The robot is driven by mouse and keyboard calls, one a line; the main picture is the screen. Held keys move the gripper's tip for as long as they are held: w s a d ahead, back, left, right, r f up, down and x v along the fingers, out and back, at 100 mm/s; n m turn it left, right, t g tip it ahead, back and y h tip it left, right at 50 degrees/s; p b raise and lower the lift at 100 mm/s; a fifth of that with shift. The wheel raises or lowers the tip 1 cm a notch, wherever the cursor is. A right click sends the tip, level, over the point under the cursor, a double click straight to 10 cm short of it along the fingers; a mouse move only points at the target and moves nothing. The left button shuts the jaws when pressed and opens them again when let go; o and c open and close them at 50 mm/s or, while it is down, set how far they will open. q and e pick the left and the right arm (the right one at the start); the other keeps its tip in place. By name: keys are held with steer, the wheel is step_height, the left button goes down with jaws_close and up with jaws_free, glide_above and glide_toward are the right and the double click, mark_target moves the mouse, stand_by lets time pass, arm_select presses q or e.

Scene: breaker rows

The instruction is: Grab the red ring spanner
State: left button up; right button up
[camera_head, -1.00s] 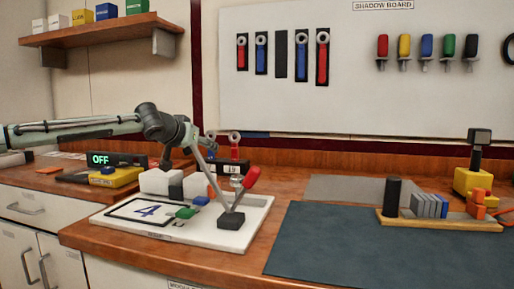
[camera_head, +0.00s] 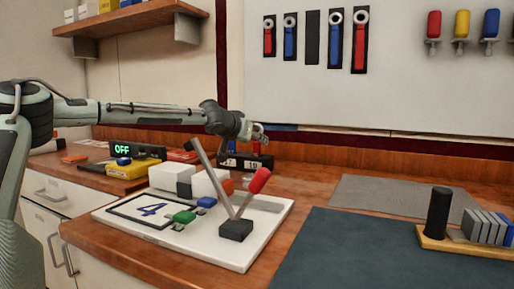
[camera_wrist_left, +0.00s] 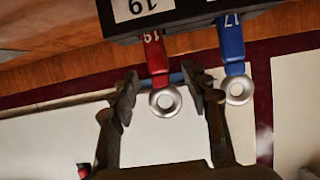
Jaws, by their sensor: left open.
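The red ring spanner (camera_wrist_left: 158,70), marked 19, stands in a black rack (camera_wrist_left: 187,8). Its silver ring lies between the two fingers of my left gripper (camera_wrist_left: 160,80) in the left wrist view. The fingers are open, with a gap on each side of the spanner. A blue ring spanner (camera_wrist_left: 232,50), marked 17, stands beside it, just outside the right-hand finger. In the head view my left gripper (camera_head: 244,129) is at the spanners above the rack (camera_head: 246,161) and hides much of them. My right gripper is not in view.
A white board (camera_head: 268,235) with a red-handled lever (camera_head: 260,181) on a black block stands in front of the rack. More red and blue spanners (camera_head: 359,42) hang on the wall board. The dark mat (camera_head: 340,250) is mostly clear.

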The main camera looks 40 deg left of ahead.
arm_select(q)
steer(key=shift+x, duration=1.45)
jaws_close()
